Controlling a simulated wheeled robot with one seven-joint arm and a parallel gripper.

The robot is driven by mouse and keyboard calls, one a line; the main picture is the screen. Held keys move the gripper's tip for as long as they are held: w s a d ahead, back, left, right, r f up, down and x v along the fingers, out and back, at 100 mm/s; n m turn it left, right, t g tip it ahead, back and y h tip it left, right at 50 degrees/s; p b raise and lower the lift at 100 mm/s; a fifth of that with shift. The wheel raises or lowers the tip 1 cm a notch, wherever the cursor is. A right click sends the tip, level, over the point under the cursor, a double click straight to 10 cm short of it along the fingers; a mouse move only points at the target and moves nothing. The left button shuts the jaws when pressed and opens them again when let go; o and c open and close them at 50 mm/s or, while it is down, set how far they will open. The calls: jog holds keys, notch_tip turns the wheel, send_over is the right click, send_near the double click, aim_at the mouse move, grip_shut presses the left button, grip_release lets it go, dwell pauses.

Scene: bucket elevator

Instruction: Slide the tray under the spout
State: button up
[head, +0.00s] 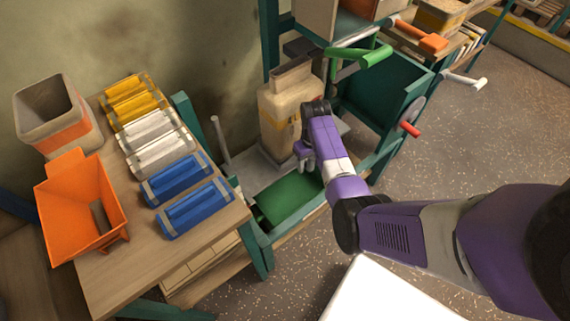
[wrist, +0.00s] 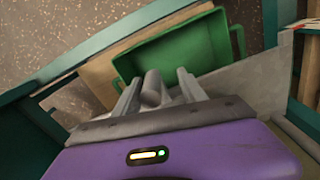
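The green tray (head: 292,198) lies low in the bottom of the teal frame, below and in front of the tall beige casing (head: 278,115). My gripper (head: 304,158) is above the tray's far side, next to the casing. In the wrist view the tray (wrist: 180,52) is beyond my fingertips, with a small loop on its right end. My gripper (wrist: 160,88) has its two fingers apart, with a short grey cylinder (wrist: 151,88) between them. I cannot tell whether the fingers touch it. I cannot make out the spout; my gripper and arm hide part of the casing.
A wooden table (head: 150,265) at left holds blue, white and yellow ingot-like blocks, an orange hopper (head: 80,207) and a beige bin (head: 53,115). The speckled floor at right is clear.

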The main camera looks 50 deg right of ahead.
jog(key=w+a, duration=0.3)
jog(key=a, duration=0.8)
notch_tip(320, 180, up, 8)
jog(key=p, duration=0.2)
jog(key=shift+d, duration=0.45)
jog(key=shift+s+f, duration=0.1)
jog(key=shift+f, duration=0.1)
